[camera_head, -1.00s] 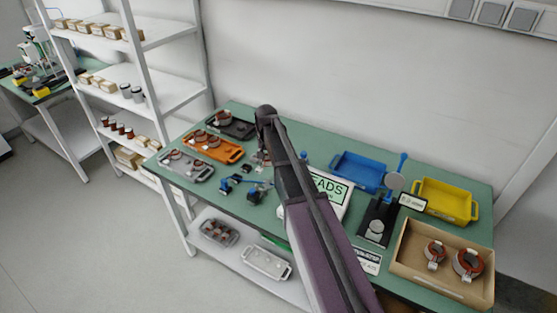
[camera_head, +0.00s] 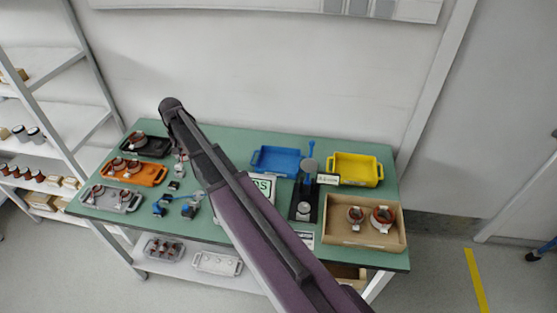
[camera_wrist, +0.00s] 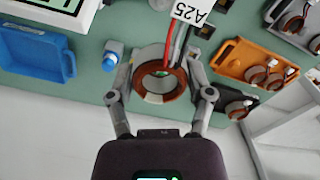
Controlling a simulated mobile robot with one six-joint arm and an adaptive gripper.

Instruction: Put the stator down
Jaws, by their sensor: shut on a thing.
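In the wrist view, my gripper (camera_wrist: 162,98) is shut on a ring-shaped stator (camera_wrist: 158,86) with copper-red windings and a pale body, one finger on each side. Red and dark leads run up from it, and a white tag marked A25 (camera_wrist: 190,12) shows by them. The held stator appears above the green bench top; I cannot tell whether it touches anything. In the head view my arm covers most of the gripper and held stator. Other stators lie in a black tray (camera_head: 158,149), an orange tray (camera_head: 158,176) and a grey tray (camera_head: 131,205) at the bench's left.
A blue tray (camera_head: 276,161) and a yellow tray (camera_head: 355,169) stand at the back right, both seemingly empty. A brown box (camera_head: 342,236) with two stators is at the front right.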

